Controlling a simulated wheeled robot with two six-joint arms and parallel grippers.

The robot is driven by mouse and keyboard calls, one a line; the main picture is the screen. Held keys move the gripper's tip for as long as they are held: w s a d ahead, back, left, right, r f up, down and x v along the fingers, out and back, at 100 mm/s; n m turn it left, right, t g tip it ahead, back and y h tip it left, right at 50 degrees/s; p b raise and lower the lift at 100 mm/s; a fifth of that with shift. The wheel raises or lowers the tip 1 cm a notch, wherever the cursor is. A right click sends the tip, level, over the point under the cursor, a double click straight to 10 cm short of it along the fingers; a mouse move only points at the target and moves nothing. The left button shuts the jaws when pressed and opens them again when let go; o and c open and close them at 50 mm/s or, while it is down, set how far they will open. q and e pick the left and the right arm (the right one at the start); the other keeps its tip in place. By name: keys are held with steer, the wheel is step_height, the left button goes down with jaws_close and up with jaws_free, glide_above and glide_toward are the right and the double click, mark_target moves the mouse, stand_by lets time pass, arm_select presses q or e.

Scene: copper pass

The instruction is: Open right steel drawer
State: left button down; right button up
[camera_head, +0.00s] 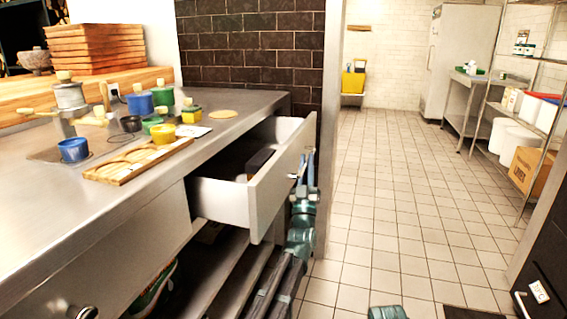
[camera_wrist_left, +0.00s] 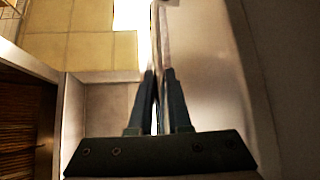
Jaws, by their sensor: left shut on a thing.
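The right steel drawer (camera_head: 276,190) stands pulled out from under the steel counter in the head view, its inside visible from above. A dark box-shaped item (camera_head: 261,160) lies in it. My left gripper (camera_head: 299,173) is at the outer side of the drawer front, shut on the drawer handle. In the left wrist view its two fingers (camera_wrist_left: 160,75) are close together beside the pale drawer front (camera_wrist_left: 205,70). The handle is mostly hidden by the fingers.
A closed drawer front (camera_head: 135,250) is nearer, left of the open one. Open tiled floor (camera_head: 400,190) lies to the right, with steel shelves (camera_head: 520,130) beyond.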

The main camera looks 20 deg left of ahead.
arm_select(q)
steer(key=w+d, duration=0.1)
steer(key=d, duration=2)
steer(key=shift+d, duration=0.2)
steer(key=shift+w, duration=0.1)
steer(key=c, duration=1.2)
jaws_free()
steer(key=shift+o, duration=0.2)
